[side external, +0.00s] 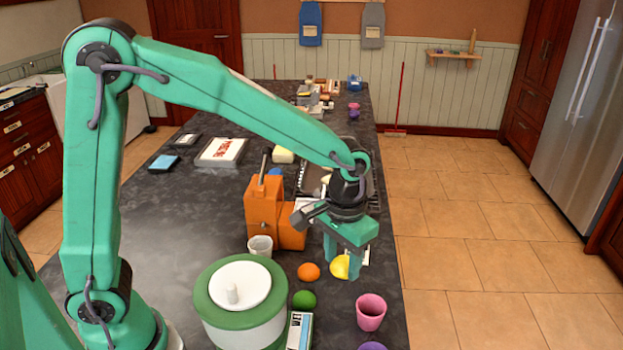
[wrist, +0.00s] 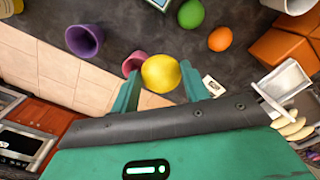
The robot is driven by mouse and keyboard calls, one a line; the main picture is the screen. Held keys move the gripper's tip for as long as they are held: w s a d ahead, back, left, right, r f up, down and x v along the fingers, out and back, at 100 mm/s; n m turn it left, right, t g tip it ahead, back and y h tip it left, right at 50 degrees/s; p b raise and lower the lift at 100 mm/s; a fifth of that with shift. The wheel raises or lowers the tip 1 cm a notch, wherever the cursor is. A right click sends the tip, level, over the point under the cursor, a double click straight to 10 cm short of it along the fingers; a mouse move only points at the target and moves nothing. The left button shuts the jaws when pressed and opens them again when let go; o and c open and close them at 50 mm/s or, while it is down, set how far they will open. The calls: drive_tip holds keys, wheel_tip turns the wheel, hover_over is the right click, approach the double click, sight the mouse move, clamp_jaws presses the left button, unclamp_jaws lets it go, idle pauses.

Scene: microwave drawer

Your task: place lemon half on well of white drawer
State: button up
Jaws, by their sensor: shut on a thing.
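The yellow lemon half (side external: 340,267) sits between the fingers of my gripper (side external: 343,260), low over the dark counter right of the orange fruit. In the wrist view the lemon half (wrist: 161,74) shows its rounded side, with a green finger on each side of it. My gripper is shut on it. A white open box shape (wrist: 284,84), which may be the white drawer, lies at the right of the wrist view. In the side view a white part (side external: 303,203) shows behind my gripper, mostly hidden; I cannot tell its well.
An orange fruit (side external: 308,272), a green fruit (side external: 303,300) and a pink cup (side external: 370,312) stand close by. A green-and-white pot (side external: 240,305), a white cup (side external: 260,246) and an orange machine (side external: 268,205) stand left. The counter's right edge is near.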

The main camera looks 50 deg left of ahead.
drive_tip(key=w+a+r, duration=0.3)
drive_tip(key=a+r, duration=0.2)
drive_tip(key=a, duration=0.8)
drive_tip(key=s+d+f, duration=0.3)
drive_tip(key=d, duration=0.6)
drive_tip(key=s+d+f, duration=0.3)
drive_tip(key=d+f, duration=0.1)
drive_tip(key=d, duration=0.4)
drive_tip(key=shift+d, duration=0.4)
drive_tip(key=shift+w+a+f, duration=0.1)
drive_tip(key=shift+w+f, duration=0.05)
hover_over(344, 292)
wheel_tip(344, 292, down, 7)
drive_tip(key=shift+r, duration=0.1)
drive_tip(key=shift+f, duration=1.85)
drive_tip(key=shift+f, duration=0.15)
drive_tip(key=o, duration=1)
